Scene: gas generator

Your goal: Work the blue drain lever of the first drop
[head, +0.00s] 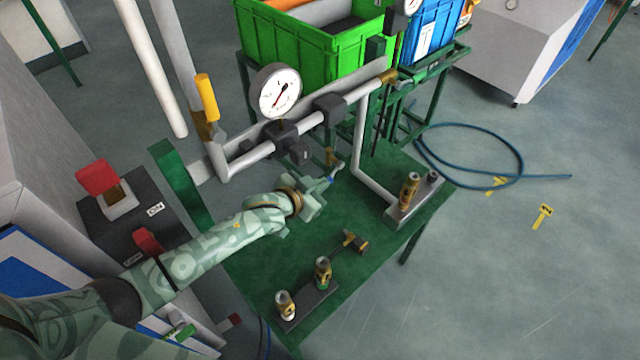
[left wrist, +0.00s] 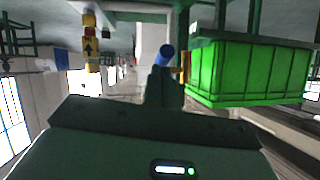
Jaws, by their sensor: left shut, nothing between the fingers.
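The blue drain lever (head: 334,174) hangs on a small brass valve (head: 329,157) under the grey pipe (head: 250,159), above the green table. My left gripper (head: 328,183) is shut and empty, with its fingertips close to the lever. In the left wrist view the blue lever (left wrist: 164,55) shows just beyond the tips of my shut left fingers (left wrist: 164,80). I cannot tell whether they touch. Part of the valve is hidden behind the fingers there. My right gripper is not in view.
A pressure gauge (head: 275,90) and a yellow lever (head: 206,97) stand on the pipework above my arm. Bottle-like fittings (head: 322,272) stand on the green table (head: 360,285). A green crate (head: 310,50) is behind, and a blue hose (head: 470,125) lies on the floor at right.

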